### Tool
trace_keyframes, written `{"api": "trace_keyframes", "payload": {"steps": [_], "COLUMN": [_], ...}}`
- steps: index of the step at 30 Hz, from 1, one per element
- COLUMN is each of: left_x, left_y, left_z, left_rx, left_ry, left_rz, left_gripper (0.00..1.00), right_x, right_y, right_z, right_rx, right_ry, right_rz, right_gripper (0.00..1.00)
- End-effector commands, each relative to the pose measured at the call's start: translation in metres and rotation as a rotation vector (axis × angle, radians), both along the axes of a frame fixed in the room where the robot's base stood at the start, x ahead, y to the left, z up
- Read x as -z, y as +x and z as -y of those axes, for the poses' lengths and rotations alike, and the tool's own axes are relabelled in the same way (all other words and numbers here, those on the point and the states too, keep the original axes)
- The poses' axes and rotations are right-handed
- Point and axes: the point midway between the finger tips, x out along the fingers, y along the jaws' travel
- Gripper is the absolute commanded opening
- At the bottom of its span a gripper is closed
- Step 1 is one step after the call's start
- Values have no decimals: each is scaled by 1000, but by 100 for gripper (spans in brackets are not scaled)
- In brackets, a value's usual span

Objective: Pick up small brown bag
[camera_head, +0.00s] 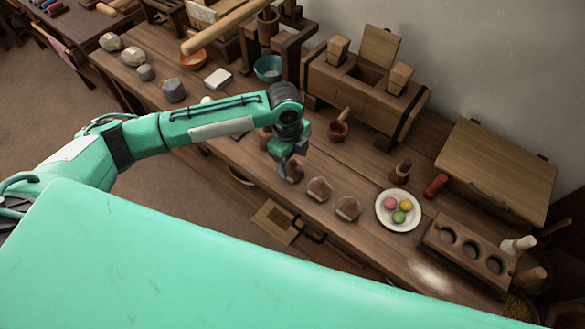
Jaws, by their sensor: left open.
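Small brown bags stand in a row along the front part of the long wooden table. One bag (295,173) is right at my left gripper and partly hidden by it. A second brown bag (319,189) and a third (348,208) stand to its right, apart from each other. My left gripper (287,167) points down over the first bag and is open. I cannot tell whether its fingers touch the bag or are around it. My right gripper is not in view.
A white plate (384,222) with coloured round pieces stands right of the bags. A small red-brown mortar (338,131) and a large wooden machine (360,95) are behind. A wooden block with round hollows (430,239) lies at right. Grey stones (174,91) stand at left.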

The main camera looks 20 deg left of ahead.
Motion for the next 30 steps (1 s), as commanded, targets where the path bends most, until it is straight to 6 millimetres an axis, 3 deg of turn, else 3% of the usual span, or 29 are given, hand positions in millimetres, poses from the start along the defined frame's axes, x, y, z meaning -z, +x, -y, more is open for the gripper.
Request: {"api": "trace_keyframes", "payload": {"steps": [6,14,22,30], "left_x": [29,32,32,31], "left_y": [-2,-2,-2,-2], "left_z": [0,0,0,0], "left_rx": [0,0,0,0], "left_ry": [1,0,1,0], "left_rz": [-1,1,1,1], "left_gripper": [68,68,19,17], "right_x": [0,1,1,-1], "right_y": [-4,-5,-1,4], "right_z": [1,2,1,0], "right_rx": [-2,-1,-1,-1], "right_ry": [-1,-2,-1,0], "right_rz": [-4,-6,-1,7], "right_gripper": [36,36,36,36]}}
